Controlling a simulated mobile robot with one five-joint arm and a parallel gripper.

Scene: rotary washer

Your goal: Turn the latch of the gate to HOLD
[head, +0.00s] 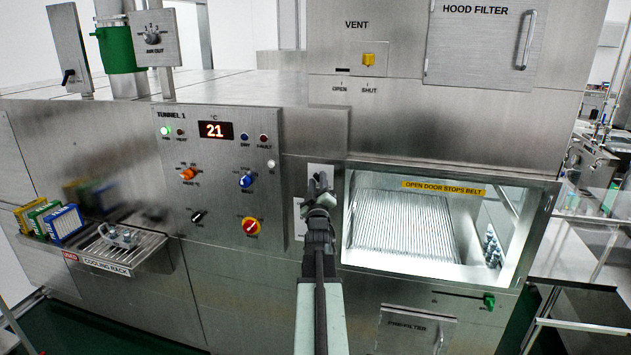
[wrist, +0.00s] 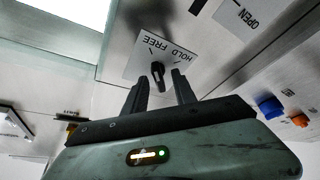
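The gate latch (wrist: 157,72) is a small dark knob on a pale plate (wrist: 138,62) marked HOLD and FREE, seen upside down in the wrist view. The knob's far end seems to point nearer FREE than HOLD; its exact setting is hard to tell. My gripper (wrist: 161,82) is open, its two fingertips on either side of the knob, with no clear contact. In the head view my gripper (head: 319,187) is in front of the narrow panel left of the lit window and hides the latch.
The lit gate window (head: 405,225) is just right of my gripper. The control panel (head: 215,140) with its knobs is to the left. A cooling rack (head: 125,245) sticks out at lower left. A green-handled slider (head: 489,301) is below the window.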

